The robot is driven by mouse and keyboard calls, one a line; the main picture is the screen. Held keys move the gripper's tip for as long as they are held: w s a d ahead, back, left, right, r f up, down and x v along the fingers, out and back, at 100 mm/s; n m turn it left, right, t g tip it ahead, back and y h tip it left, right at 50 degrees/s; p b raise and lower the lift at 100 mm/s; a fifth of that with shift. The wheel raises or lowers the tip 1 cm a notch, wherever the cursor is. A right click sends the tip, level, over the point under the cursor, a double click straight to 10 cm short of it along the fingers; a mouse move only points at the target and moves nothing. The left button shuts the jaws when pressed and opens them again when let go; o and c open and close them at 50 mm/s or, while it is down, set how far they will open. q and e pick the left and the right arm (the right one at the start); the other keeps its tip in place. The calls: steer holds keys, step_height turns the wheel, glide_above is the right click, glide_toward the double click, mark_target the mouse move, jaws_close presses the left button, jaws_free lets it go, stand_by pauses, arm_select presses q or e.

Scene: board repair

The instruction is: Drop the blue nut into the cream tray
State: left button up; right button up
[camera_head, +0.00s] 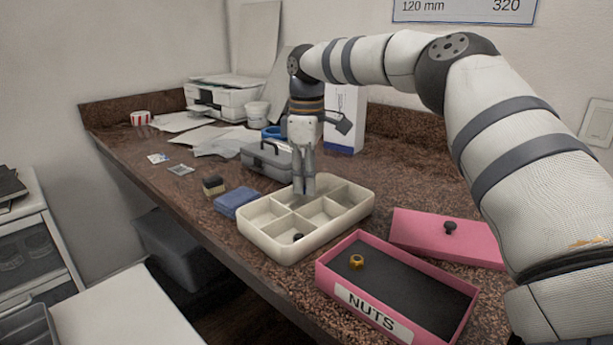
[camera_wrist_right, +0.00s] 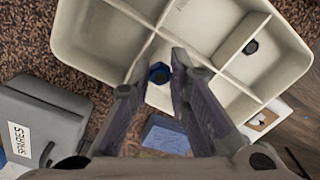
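The cream tray (camera_head: 262,243) stands on the counter, split into several compartments by low walls. My right gripper (camera_head: 303,192) points down over the tray's back left part in the head view. In the right wrist view its fingertips (camera_wrist_right: 160,72) are close on both sides of the blue nut (camera_wrist_right: 160,73), which fills the gap between them. The nut looks held above the tray (camera_wrist_right: 82,55), near a divider; its exact height is hard to tell. The fingers hide the nut in the head view. My left gripper is not in view.
A black nut (camera_head: 298,237) lies in a front compartment. The pink NUTS box (camera_head: 325,278) holds a brass nut (camera_head: 357,261); its pink lid (camera_head: 445,240) lies behind. A grey SPARES toolbox (camera_head: 266,160) and a blue block (camera_head: 237,202) stand near the tray.

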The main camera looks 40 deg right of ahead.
steer(key=o, duration=0.3)
steer(key=shift+o, duration=0.2)
step_height(320, 180, up, 12)
stand_by(0.6)
